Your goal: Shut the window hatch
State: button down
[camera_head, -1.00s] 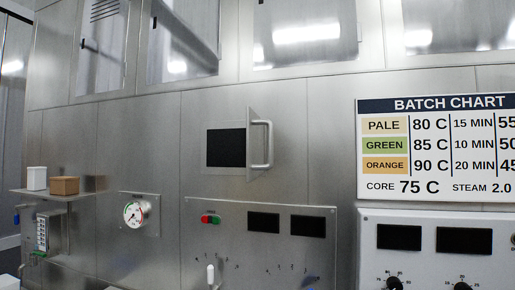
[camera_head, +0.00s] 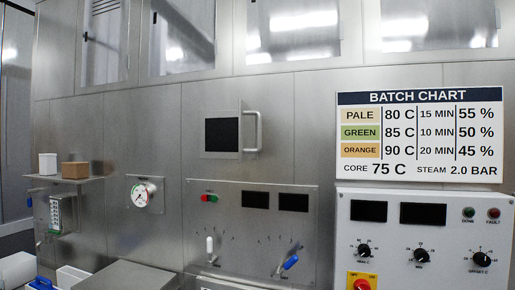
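The window hatch (camera_head: 222,135) is a small dark square opening in a metal frame, set in the steel wall near the middle of the view. Its door (camera_head: 241,128) stands out from the wall at the opening's right side and is seen nearly edge-on, so the hatch looks open. A pale bar handle (camera_head: 258,131) is on the door's right side. My gripper is not in view, and nothing touches the hatch or its handle.
A control panel (camera_head: 225,225) with levers sits below the hatch. A pressure gauge (camera_head: 143,194) is at lower left, beside a shelf (camera_head: 60,181) with two small boxes. A batch chart (camera_head: 420,170) hangs right, above a white knob panel (camera_head: 440,222). A metal box (camera_head: 125,276) stands low in front.

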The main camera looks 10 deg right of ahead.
aim_at(247, 150)
jog(key=u, duration=1.25)
jog(key=i, duration=0.6)
jog(key=z, duration=1.25)
